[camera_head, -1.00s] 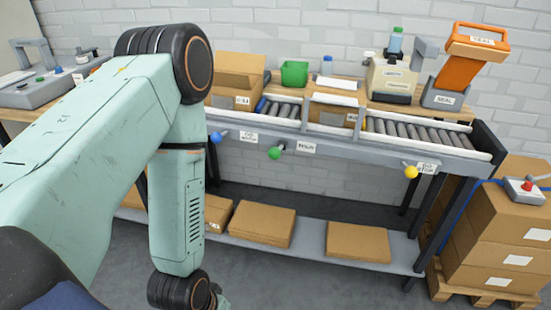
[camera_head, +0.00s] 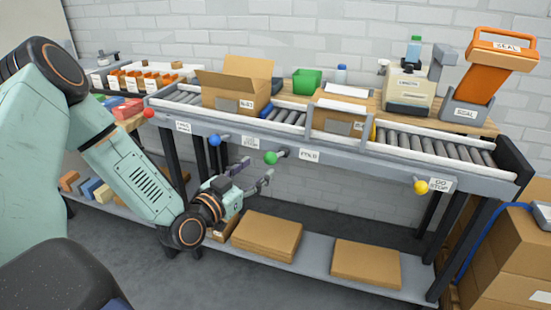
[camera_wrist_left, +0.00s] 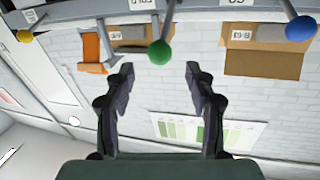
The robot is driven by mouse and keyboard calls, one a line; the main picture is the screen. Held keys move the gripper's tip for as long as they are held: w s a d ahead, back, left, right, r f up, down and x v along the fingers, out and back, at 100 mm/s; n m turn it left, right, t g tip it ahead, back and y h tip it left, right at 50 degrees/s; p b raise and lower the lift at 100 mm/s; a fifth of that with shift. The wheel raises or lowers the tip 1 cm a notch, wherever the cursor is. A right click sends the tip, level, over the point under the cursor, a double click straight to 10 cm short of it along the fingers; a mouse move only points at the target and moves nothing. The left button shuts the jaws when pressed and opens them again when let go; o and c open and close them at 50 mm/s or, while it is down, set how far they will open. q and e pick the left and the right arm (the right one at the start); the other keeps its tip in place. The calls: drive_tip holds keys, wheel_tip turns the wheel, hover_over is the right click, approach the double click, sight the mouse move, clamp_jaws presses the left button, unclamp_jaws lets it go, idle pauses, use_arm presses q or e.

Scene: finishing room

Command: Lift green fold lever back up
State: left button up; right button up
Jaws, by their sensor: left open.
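The green fold lever (camera_head: 270,158) has a round green knob on a short stem at the conveyor's front rail, beside a white label reading FOLD (camera_head: 310,155). My left gripper (camera_head: 257,170) is open and empty, just below the green knob in the head view. In the left wrist view, which is upside down, the green knob (camera_wrist_left: 160,54) appears centred between the two fingertips (camera_wrist_left: 160,70) and a little beyond them. I see no clear contact. My right gripper is not in view.
A blue knob (camera_head: 215,140), a red knob (camera_head: 149,113) and a yellow knob (camera_head: 421,187) sit along the same rail. Cardboard boxes (camera_head: 236,90) stand on the rollers. Flat cardboard (camera_head: 268,236) lies on the lower shelf beneath my left arm.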

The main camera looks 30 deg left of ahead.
sight(267, 163)
use_arm(q)
drive_tip(key=shift+w+a, duration=0.2)
drive_tip(key=w, duration=0.1)
drive_tip(key=w+b, duration=0.1)
drive_tip(key=w, duration=0.1)
drive_tip(key=w+b, duration=0.1)
drive_tip(key=w, duration=0.1)
drive_tip(key=shift+w+d+f, duration=0.15)
drive_tip(key=shift+d+f, duration=0.05)
drive_tip(key=shift+d, duration=0.2)
drive_tip(key=shift+w+a+b, duration=0.15)
drive_tip(key=shift+w+b, duration=0.2)
drive_tip(key=shift+b, duration=0.05)
drive_tip(key=shift+w+a+r, duration=0.1)
drive_tip(key=shift+w+r, duration=0.05)
drive_tip(key=shift+w, duration=0.05)
drive_tip(key=shift+w+d, duration=0.25)
drive_tip(key=shift+w, duration=0.1)
drive_tip(key=shift+s+a, duration=0.2)
drive_tip(key=c, duration=0.4)
drive_tip(key=shift+w+d, duration=0.1)
drive_tip(key=shift+d, duration=0.05)
drive_tip(key=shift+c, duration=1.4)
clamp_jaws()
